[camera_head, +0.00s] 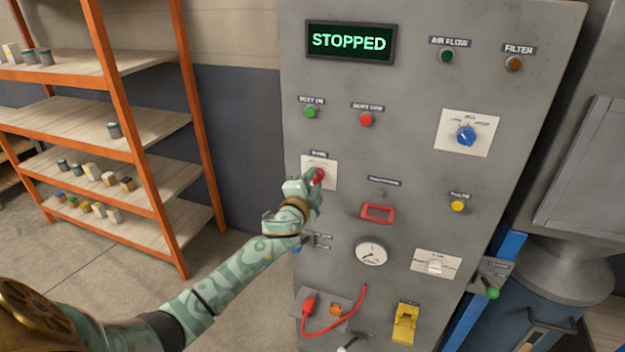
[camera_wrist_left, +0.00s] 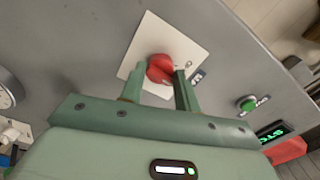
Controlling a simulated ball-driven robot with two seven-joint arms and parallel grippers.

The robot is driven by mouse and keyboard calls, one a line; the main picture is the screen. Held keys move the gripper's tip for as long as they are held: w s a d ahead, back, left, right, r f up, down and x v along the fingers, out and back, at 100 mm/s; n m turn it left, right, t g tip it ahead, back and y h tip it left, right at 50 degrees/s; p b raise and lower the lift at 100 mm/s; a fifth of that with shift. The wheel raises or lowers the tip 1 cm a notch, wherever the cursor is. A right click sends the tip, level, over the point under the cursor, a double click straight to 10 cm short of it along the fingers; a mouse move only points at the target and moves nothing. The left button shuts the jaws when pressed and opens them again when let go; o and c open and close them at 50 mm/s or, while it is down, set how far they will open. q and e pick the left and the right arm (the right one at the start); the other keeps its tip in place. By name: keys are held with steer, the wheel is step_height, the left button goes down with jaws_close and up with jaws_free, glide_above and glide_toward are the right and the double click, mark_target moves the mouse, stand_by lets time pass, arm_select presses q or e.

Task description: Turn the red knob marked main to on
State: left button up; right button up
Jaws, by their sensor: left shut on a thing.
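The red main knob (camera_head: 318,175) sits on a white plate (camera_head: 329,163) on the grey control panel, left of its middle. My left gripper (camera_head: 314,180) is at the knob, its arm coming in from the lower left. In the left wrist view the red knob (camera_wrist_left: 160,69) is between the fingertips of my left gripper (camera_wrist_left: 158,82), which is shut on it. The white plate (camera_wrist_left: 188,47) shows behind it, with small marks I cannot read. The display (camera_head: 349,42) at the panel top reads STOPPED. My right gripper is not in view.
A green button (camera_head: 310,112) and a red button (camera_head: 366,119) are above the knob. A red-framed part (camera_head: 378,213), a gauge (camera_head: 371,252) and a red cable (camera_head: 352,312) are to the right and below. An orange shelf rack (camera_head: 122,100) stands at left.

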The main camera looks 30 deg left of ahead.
arm_select(q)
steer(key=shift+f+m+p, duration=0.1)
steer(key=shift+m+p, duration=0.4)
steer(key=shift+m, duration=1.7)
steer(key=o, duration=1)
steer(key=shift+s+d, duration=0.1)
steer(key=shift+s, duration=0.2)
steer(key=p+v, duration=0.1)
steer(key=v, duration=1.4)
steer(key=shift+s, duration=0.4)
